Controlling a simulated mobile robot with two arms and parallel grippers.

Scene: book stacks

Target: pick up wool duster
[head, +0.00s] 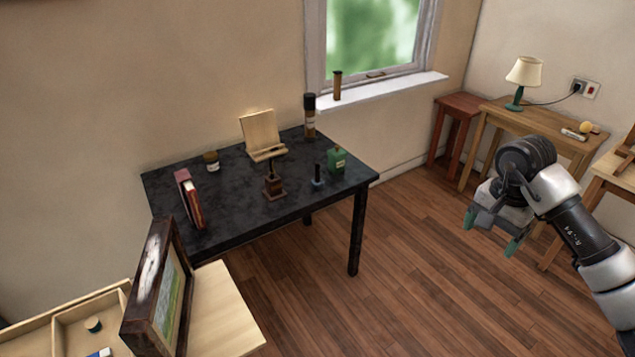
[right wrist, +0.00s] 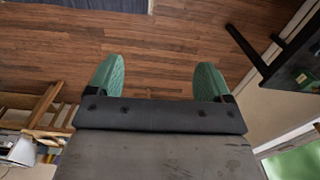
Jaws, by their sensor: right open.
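I cannot make out a wool duster for sure in either view. A whitish patch (head: 150,260) shows on the dark side of a framed picture (head: 160,295) at the lower left of the head view; I cannot tell whether it is a fluffy thing or a mark. My right gripper (head: 491,231) hangs over the wooden floor at the right, well away from the black table. Its two green fingers stand wide apart in the right wrist view (right wrist: 158,82), with only floor between them. My left gripper is not in view.
The black table (head: 225,215) holds a red book (head: 187,200), a wooden stand (head: 262,133), a grinder (head: 273,186), a green bottle (head: 336,160) and other small things. A desk (head: 540,125) with a lamp (head: 523,75) stands at the right. The middle floor is clear.

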